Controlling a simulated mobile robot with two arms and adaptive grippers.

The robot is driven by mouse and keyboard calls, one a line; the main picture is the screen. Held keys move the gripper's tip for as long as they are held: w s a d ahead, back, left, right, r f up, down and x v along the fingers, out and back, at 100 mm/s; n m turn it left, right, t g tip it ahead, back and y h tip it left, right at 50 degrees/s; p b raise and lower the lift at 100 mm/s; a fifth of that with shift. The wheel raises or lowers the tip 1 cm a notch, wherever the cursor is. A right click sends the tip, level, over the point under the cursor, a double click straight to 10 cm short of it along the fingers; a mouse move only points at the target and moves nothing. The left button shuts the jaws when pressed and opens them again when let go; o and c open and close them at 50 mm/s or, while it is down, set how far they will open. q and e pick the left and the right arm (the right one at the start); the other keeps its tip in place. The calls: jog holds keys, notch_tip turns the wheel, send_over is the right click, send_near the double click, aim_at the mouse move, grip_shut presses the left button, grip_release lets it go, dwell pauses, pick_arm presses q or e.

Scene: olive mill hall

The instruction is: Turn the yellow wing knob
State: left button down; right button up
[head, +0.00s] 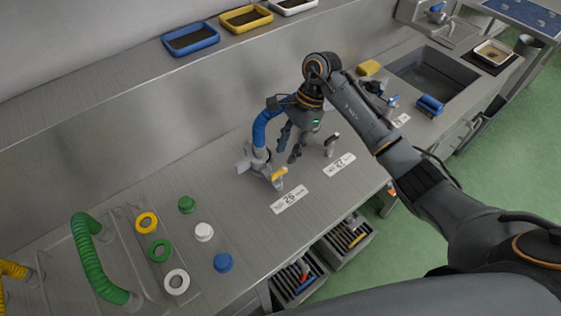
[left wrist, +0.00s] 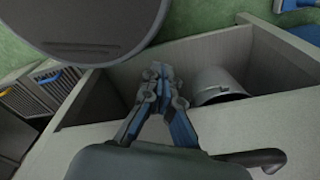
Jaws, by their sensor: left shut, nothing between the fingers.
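A blue hose (head: 264,126) rises from the fitting. My right gripper (head: 289,155) points down just behind and to the right of the knob; its fingers look apart and hold nothing visible. I see a small gap to the knob, but cannot rule out contact with the fitting. My left gripper (left wrist: 160,72) is shut and empty in the left wrist view, over an open compartment. It is not seen in the head view.
Another small fitting (head: 332,144) stands right of my right gripper, by a label reading 27. Coloured caps and rings and a green hose (head: 97,262) are at left. Open drawers (head: 345,241) jut from the bench front. A sink (head: 432,75) is at far right.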

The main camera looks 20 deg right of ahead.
aim_at(279, 170)
jog(key=p+x, duration=0.1)
jog(key=x, duration=0.4)
jog(key=shift+s+a+f+p, duration=0.1)
jog(key=shift+a+f+p, duration=0.1)
jog(key=shift+f+p, duration=0.1)
jog(key=shift+a+f, duration=0.15)
jog(key=shift+f, duration=0.35)
grip_shut()
